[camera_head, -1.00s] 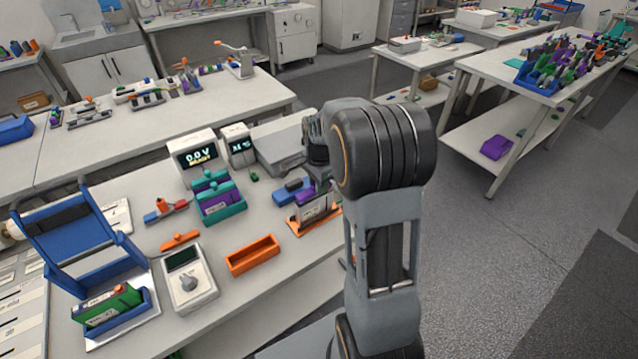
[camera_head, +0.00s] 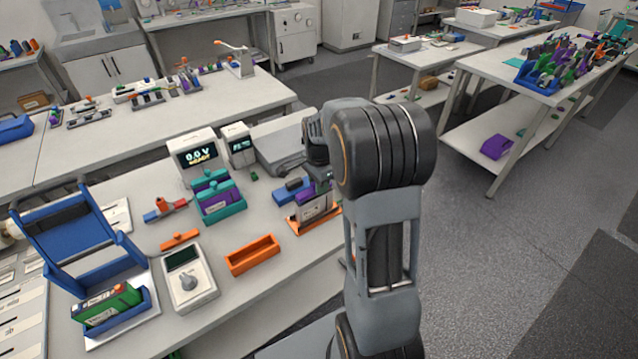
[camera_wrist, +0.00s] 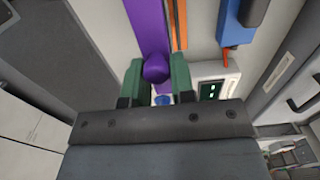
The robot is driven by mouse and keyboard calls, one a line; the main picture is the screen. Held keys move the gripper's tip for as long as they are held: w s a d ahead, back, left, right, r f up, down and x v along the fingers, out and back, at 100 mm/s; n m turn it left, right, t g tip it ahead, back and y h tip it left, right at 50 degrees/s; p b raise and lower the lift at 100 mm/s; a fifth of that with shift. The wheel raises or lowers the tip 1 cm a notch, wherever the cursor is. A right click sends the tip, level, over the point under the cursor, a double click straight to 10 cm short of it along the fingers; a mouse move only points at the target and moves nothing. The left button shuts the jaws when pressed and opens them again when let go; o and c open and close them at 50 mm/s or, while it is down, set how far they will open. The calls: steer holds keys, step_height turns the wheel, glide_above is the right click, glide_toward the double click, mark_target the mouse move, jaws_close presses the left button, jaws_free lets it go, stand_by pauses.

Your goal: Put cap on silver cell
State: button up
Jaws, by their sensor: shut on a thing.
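In the wrist view, my gripper (camera_wrist: 156,70) has its two green fingers shut on a rounded purple piece (camera_wrist: 157,68), which looks like the cap. A long purple part (camera_wrist: 147,25) lies just beyond it, and I cannot tell whether they touch. In the head view, a silver-grey block (camera_head: 314,210), likely the silver cell, stands on an orange base (camera_head: 297,228) at the right end of the bench. A purple part (camera_head: 303,195) is beside its top. My arm hides much of this spot and the gripper tips. A small blue spot (camera_wrist: 163,99) shows between the fingers.
An orange tray (camera_head: 253,256), a grey meter (camera_head: 190,283) and a teal-purple holder (camera_head: 219,204) stand to the left. Display boxes (camera_head: 196,157) stand behind. A blue stand (camera_head: 75,240) is far left. Clear bench lies between the tray and holder.

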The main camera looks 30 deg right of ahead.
steer(key=shift+f+b, duration=0.3)
steer(key=shift+f, duration=0.1)
stand_by(0.3)
steer(key=o, duration=1.5)
steer(key=shift+c, duration=0.2)
steer(key=shift+r, duration=0.1)
steer(key=shift+r+p, duration=2.65)
steer(key=shift+r, duration=0.8)
jaws_close()
